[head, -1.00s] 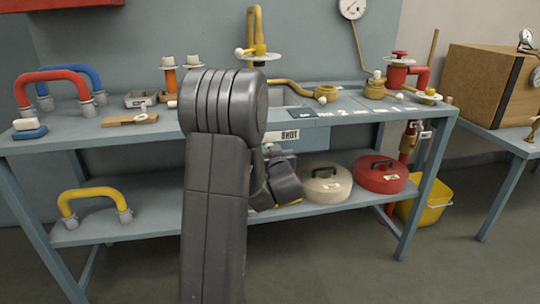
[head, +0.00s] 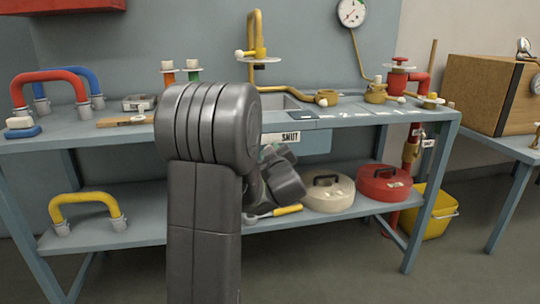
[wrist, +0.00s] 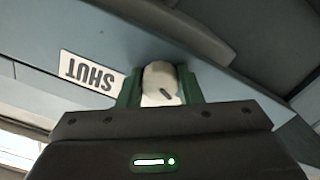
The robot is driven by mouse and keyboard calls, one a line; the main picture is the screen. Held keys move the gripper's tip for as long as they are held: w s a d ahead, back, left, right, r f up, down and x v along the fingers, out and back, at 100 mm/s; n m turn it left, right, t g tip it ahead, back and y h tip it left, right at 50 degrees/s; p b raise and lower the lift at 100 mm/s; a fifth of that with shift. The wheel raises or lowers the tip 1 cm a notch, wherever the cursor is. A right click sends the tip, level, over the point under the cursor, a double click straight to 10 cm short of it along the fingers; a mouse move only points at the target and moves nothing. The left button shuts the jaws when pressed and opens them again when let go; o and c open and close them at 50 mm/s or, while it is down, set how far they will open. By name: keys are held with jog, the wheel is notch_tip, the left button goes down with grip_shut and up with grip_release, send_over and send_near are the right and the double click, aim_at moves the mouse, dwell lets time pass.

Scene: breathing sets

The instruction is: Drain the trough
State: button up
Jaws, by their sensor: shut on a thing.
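The trough (head: 285,101) is a grey sink basin set into the bench top, with a blue-grey front below it. A white SHUT label (head: 290,137) is on that front, and it also shows upside down in the wrist view (wrist: 92,76). In the wrist view my gripper (wrist: 161,88) has its green fingers shut on a white rounded knob (wrist: 160,77) with a short dark mark, beside the label. In the head view my arm hides most of the gripper. Whether water stands in the trough cannot be seen.
A yellow tap (head: 257,35) rises behind the trough. A cream lidded pot (head: 328,197) and a red one (head: 384,188) stand on the lower shelf, near a yellow-handled tool (head: 285,211). A yellow bucket (head: 432,210) is on the floor at right.

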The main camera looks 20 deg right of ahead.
dwell(0.3)
jog(key=o, duration=1)
jog(key=p+v, duration=0.3)
jog(key=v, duration=1.1)
jog(key=shift+w, duration=0.1)
jog(key=shift+w, duration=0.1)
jog(key=b+x, duration=0.3)
jog(key=x, duration=1)
jog(key=shift+w+d, duration=0.1)
jog(key=shift+w, duration=0.25)
